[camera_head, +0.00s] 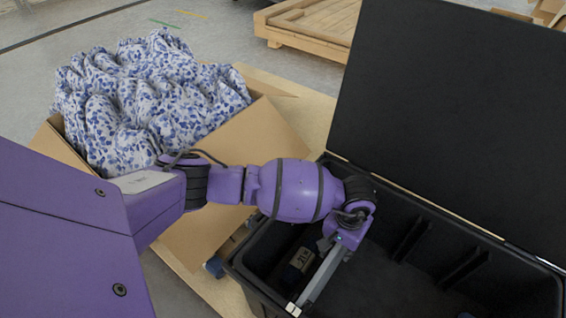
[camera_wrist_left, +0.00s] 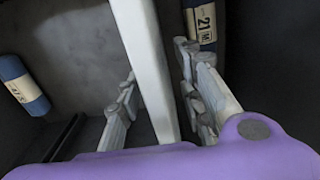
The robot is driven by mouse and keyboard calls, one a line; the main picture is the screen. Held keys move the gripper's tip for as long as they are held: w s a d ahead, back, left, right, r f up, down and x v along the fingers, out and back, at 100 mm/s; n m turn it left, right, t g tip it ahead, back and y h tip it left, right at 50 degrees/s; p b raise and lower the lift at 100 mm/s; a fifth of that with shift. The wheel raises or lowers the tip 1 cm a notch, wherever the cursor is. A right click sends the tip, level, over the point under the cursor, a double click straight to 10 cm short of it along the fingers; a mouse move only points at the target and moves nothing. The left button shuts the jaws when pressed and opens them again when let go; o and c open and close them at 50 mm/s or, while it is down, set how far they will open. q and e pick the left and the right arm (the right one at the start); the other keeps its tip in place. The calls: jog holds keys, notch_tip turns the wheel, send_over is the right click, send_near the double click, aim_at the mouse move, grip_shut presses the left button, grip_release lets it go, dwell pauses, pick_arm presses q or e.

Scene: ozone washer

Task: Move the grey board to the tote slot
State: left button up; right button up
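The grey board (camera_head: 322,275) stands on edge in the left part of the open black tote (camera_head: 262,290). Only its narrow light edge shows well in the head view. My left gripper (camera_head: 335,245) is down inside the tote over the board. In the left wrist view the board (camera_wrist_left: 150,65) runs between the two fingers of my left gripper (camera_wrist_left: 158,80). A gap shows on each side of it, so the fingers look open around it. Slot ribs (camera_head: 410,240) stand along the tote's far wall, right of the board. My right gripper is not in view.
A dark item labelled 21 (camera_head: 299,259) lies left of the board; a blue roll (camera_wrist_left: 22,86) shows in the wrist view. The tote's raised lid (camera_head: 450,110) blocks the back. A cardboard box (camera_head: 255,140) with blue-and-white patterned cloth (camera_head: 145,100) stands left.

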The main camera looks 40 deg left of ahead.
pick_arm(q)
notch_tip(320, 180, down, 4)
jog(key=shift+f+b, duration=0.25)
jog(key=shift+b, duration=0.3)
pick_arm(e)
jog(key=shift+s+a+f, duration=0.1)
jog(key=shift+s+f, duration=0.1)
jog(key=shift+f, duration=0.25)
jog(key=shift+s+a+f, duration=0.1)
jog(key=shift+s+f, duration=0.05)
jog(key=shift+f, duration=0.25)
pick_arm(q)
grip_shut()
jog(key=shift+w+r, duration=0.1)
jog(key=shift+r, duration=0.05)
